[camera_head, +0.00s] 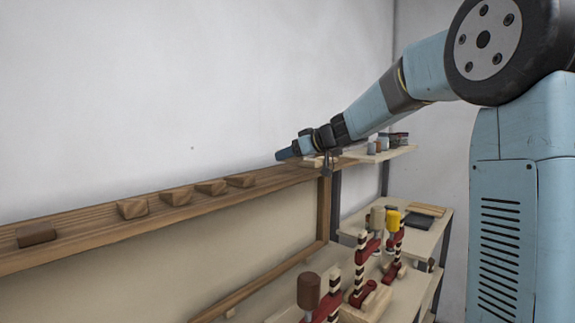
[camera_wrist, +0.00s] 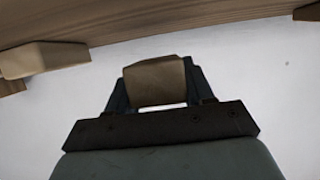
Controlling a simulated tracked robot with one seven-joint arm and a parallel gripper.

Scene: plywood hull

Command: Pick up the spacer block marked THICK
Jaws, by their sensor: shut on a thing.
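My gripper (camera_wrist: 157,88) is shut on a brown wooden block (camera_wrist: 154,75), which sits between its two dark fingers in the wrist view. White wall shows around the block there, and a small gap shows between it and the palm. I cannot read any mark on it. In the head view my arm reaches left to the far end of the wooden ledge, and the held block cannot be made out clearly. Several similar brown blocks rest along the ledge, among them a dark one (camera_head: 36,234) at the near left and another (camera_head: 132,208) farther along.
The wooden ledge (camera_head: 75,228) runs along the white wall. A pale block (camera_wrist: 45,60) lies on wood at the left of the wrist view. Red clamps (camera_head: 360,275) stand on a lower bench. A small shelf (camera_head: 385,153) holds little containers near my arm.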

